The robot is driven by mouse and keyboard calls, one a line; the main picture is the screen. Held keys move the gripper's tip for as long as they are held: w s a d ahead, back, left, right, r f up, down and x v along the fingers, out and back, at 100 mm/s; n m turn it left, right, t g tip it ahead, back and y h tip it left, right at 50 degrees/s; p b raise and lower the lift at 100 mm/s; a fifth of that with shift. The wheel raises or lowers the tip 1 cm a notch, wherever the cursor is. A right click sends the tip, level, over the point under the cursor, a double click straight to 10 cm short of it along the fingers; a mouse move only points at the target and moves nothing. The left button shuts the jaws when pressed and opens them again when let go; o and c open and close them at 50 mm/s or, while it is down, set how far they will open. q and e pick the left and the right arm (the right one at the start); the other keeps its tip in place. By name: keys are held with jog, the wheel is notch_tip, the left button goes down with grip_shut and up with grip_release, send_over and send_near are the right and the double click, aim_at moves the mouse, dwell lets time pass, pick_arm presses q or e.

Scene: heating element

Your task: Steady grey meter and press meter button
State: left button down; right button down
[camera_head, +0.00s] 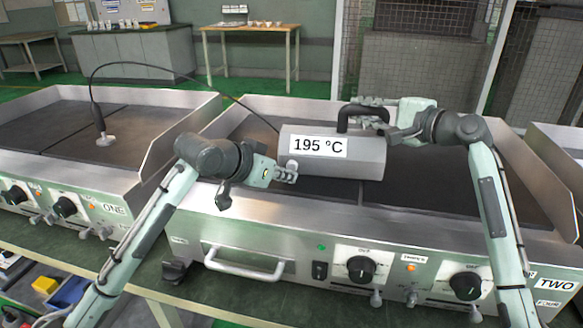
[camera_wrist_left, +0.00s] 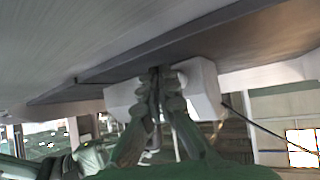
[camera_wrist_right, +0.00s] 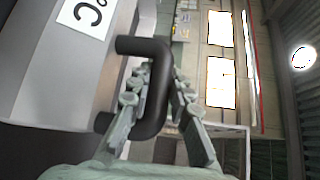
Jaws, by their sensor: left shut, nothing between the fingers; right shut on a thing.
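The grey meter (camera_head: 345,166) is a box with a white display reading "195 °C" and a black handle (camera_head: 352,112) at its top right. It rests on the griddle plate of unit TWO. My right gripper (camera_head: 374,112) is shut on the black handle; the right wrist view shows the fingers on both sides of the handle (camera_wrist_right: 157,90). My left gripper (camera_head: 290,173) is shut and empty, its fingertips at the meter's lower left front. In the left wrist view the closed fingertips (camera_wrist_left: 163,85) overlap the meter (camera_wrist_left: 205,92); contact cannot be told.
A black cable (camera_head: 185,72) runs from the meter to a probe (camera_head: 103,125) standing on the left griddle (camera_head: 55,128). Unit TWO's front has knobs (camera_head: 361,269), a drawer handle (camera_head: 245,270) and switches. Its metal side walls rise beside the plate. Clear plate lies right of the meter.

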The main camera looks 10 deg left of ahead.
pick_arm(q)
jog(key=shift+w, duration=0.15)
jog(key=shift+w, duration=0.3)
jog(key=shift+w+a, duration=0.1)
jog(key=shift+w, duration=0.5)
dwell(0.7)
jog(key=shift+s, duration=1.05)
jog(key=shift+s+d, duration=0.15)
jog(key=shift+s, duration=1.1)
jog(key=shift+s+d, duration=0.15)
jog(key=shift+s, duration=1.1)
pick_arm(e)
jog(key=c, duration=1.3)
grip_release()
